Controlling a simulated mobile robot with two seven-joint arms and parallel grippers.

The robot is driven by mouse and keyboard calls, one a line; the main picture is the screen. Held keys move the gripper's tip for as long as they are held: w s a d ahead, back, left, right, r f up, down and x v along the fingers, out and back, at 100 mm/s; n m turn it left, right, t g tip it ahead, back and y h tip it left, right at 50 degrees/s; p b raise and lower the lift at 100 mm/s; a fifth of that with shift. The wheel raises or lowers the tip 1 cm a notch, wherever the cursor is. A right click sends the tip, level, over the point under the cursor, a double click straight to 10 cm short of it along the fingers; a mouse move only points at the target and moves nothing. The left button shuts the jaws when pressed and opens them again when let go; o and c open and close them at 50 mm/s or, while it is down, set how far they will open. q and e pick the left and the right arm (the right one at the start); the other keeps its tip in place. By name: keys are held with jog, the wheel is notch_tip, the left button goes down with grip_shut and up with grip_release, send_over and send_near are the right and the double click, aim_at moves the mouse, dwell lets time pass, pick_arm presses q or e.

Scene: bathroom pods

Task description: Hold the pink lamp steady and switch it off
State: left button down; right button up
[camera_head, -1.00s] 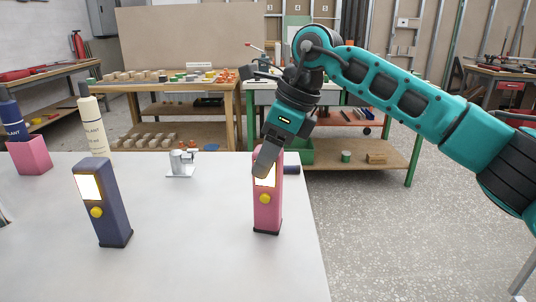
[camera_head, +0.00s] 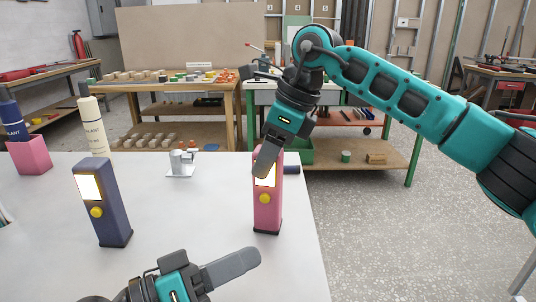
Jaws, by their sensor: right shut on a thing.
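The pink lamp (camera_head: 268,212) stands upright near the right edge of the white table. Its panel is lit and a yellow button (camera_head: 265,198) is on its front. My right gripper (camera_head: 267,160) is shut on the lamp's upper part from above; one finger covers part of the lit panel. My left gripper (camera_head: 235,268) is low in the picture, in front of the pink lamp and apart from it. One long grey finger shows, pointing right; its opening cannot be made out.
A dark blue lamp (camera_head: 107,222), also lit with a yellow button, stands to the left. A small metal fixture (camera_head: 181,165) is behind. A pink holder (camera_head: 30,155) with a dark bottle and a cream bottle (camera_head: 94,125) stand at the back left. The table between the lamps is clear.

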aim_at(254, 210)
pick_arm(q)
jog(key=shift+w+a+r+n, duration=0.15)
jog(key=shift+w+r+n, duration=0.2)
jog(key=shift+n, duration=0.25)
jog(key=shift+w, duration=0.3)
jog(key=shift+w+d, duration=0.3)
jog(key=shift+w, duration=1.05)
jog(key=shift+w+d, duration=0.35)
jog(key=shift+w, duration=1)
jog(key=shift+w+d, duration=0.3)
jog(key=shift+w, duration=1.05)
jog(key=shift+w, duration=0.45)
jog(key=shift+w+d, duration=0.1)
jog(key=shift+w, duration=0.15)
jog(key=shift+s, duration=0.7)
